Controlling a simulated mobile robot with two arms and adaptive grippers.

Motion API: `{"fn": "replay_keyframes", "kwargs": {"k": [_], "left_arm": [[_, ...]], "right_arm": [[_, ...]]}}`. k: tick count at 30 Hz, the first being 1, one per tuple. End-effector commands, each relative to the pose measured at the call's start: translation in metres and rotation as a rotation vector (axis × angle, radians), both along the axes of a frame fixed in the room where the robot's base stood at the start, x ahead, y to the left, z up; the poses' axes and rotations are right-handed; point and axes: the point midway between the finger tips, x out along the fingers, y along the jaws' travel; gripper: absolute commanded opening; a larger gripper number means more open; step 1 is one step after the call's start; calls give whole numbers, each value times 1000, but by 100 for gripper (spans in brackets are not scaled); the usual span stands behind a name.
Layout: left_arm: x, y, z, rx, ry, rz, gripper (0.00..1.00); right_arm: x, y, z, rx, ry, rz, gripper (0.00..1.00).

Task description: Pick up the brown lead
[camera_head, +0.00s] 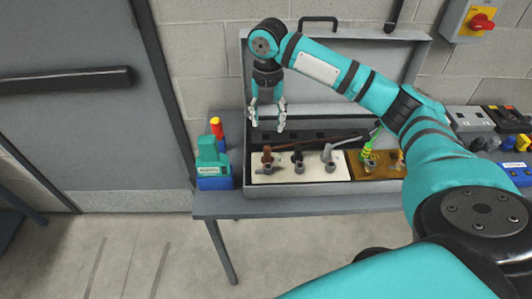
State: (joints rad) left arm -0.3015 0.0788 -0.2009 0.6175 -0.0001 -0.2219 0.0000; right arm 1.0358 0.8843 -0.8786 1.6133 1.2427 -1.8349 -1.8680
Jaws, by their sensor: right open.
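The brown lead (267,155) stands upright at the left end of a white terminal plate (258,178) inside an open grey case. A black lead (298,155) and a grey lead (328,153) stand to its right on the same plate. A green-yellow lead (367,148) is farther right on a brown plate. My right gripper (267,128) points down above the brown lead, with its fingers apart and nothing between them. It appears clear of the lead, though the exact gap is hard to tell. My left gripper is not in view.
The open case (340,188) stands on a grey table (290,205). A teal and blue device (212,165) stands left of it. More equipment (470,118) is at the right. A wall switch with a red knob (481,22) is top right. A door (80,100) is at left.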

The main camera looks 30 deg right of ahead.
Motion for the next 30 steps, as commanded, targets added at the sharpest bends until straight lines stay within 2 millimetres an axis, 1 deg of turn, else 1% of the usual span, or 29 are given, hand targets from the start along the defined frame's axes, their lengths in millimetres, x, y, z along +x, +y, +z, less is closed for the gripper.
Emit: {"fn": "replay_keyframes", "kwargs": {"k": [1,4,7,9,15,17,21,24,27,30], "left_arm": [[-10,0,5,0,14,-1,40],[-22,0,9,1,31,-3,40],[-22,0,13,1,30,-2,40],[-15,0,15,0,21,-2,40],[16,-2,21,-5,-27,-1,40],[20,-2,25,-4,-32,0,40],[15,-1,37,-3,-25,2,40],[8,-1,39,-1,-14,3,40],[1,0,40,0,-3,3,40],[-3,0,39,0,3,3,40]], "right_arm": [[-1,0,-10,0,5,-2,49],[-1,0,-32,0,4,-2,49],[-1,0,-51,-2,3,-2,49],[0,0,-61,1,2,-2,49],[0,0,-75,-1,-1,-2,49],[-1,0,-80,0,1,-2,49],[-3,0,-99,-1,3,-3,49],[-2,0,-115,1,1,-2,49],[-2,0,-123,-1,-1,-2,49],[-1,0,-126,-1,-3,-1,49]]}}
